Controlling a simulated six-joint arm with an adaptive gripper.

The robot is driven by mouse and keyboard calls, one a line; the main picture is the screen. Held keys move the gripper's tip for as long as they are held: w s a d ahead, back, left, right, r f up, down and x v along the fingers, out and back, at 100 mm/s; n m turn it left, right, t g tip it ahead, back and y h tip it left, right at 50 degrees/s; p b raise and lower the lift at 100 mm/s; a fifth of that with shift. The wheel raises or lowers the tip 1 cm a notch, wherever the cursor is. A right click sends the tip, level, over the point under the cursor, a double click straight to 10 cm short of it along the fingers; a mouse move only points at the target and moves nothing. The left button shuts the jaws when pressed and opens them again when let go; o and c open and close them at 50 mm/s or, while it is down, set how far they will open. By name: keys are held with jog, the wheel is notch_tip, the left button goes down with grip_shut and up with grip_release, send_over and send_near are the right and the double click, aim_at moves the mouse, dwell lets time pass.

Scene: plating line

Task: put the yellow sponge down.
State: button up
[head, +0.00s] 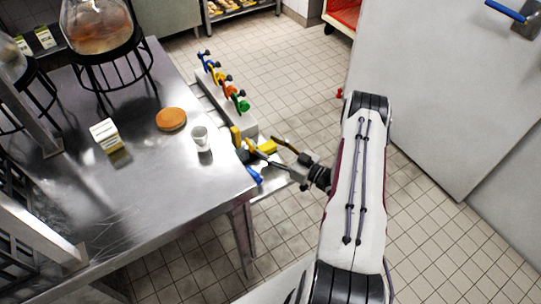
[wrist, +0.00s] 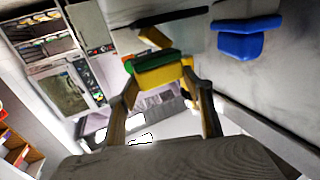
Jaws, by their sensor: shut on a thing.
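The yellow sponge (wrist: 163,76), with a green layer along one edge, is between the two fingers of my gripper (wrist: 163,92) in the wrist view. My gripper is shut on it.
A blue item (head: 254,176) is near the table corner; a blue item (wrist: 240,45) also shows in the wrist view. On the steel table (head: 150,205) are a glass (head: 201,138), an orange-brown disc (head: 171,119) and a small pale block (head: 105,135). Coloured-handled items (head: 225,82) stand behind.

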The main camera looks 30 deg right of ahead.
jog(key=shift+f, duration=0.15)
jog(key=shift+f, duration=2)
jog(key=shift+f, duration=0.15)
jog(key=o, duration=1)
jog(key=shift+c, duration=0.2)
jog(key=shift+s, duration=0.15)
jog(key=v, duration=1.1)
jog(key=shift+s, duration=0.35)
jog(key=shift+d, duration=0.1)
